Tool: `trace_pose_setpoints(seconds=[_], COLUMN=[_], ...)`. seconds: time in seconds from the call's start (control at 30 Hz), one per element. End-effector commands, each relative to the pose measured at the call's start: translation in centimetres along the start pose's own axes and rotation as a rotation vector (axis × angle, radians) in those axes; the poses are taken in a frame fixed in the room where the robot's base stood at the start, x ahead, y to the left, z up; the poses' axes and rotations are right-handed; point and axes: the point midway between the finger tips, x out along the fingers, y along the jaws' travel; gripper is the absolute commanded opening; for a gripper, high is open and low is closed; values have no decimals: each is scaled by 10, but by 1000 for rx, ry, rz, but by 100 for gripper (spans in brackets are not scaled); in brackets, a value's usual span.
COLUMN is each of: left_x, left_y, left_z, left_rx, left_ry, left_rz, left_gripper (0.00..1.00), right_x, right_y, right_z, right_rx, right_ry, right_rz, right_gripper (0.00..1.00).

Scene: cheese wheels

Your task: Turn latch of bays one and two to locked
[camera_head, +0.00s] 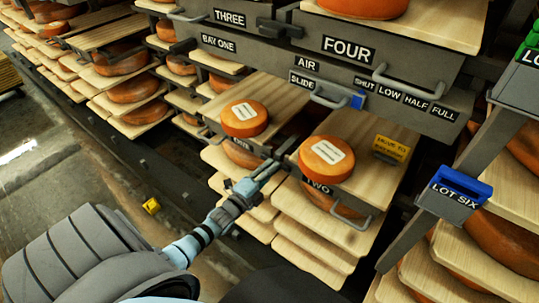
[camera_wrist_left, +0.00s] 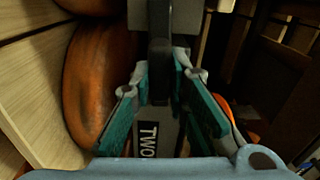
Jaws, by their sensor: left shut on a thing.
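My left gripper (camera_head: 272,168) reaches in from the lower left to the front of the drawer labelled TWO (camera_head: 318,188). In the left wrist view its teal-padded fingers (camera_wrist_left: 160,85) are shut around a dark upright handle (camera_wrist_left: 160,60), apparently the latch of bay two, beside the TWO label (camera_wrist_left: 147,138). In the head view the fingers cover much of that latch, so its setting cannot be told. The drawer labelled ONE (camera_head: 240,143) is to its left; the state of its latch is unclear. My right gripper is not in view.
Orange cheese wheels sit on bays one (camera_head: 244,118) and two (camera_head: 326,158). Open floor (camera_head: 60,180) lies at left.

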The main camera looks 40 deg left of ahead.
Motion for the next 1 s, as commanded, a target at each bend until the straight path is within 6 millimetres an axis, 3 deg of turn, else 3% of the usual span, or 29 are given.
trace_pose_setpoints(seconds=[0.7,0.73,0.83,1.0], left_x=[0,0,0,0], left_y=[2,2,2,1], left_z=[0,0,0,0], left_rx=[92,92,91,90], left_ry=[-1,-1,0,0], left_rz=[4,4,3,2], left_gripper=[0,16,32,35], right_x=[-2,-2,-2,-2], right_y=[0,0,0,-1], right_z=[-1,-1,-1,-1], right_rx=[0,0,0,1], right_ry=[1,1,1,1], right_rz=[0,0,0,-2], right_gripper=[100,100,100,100])
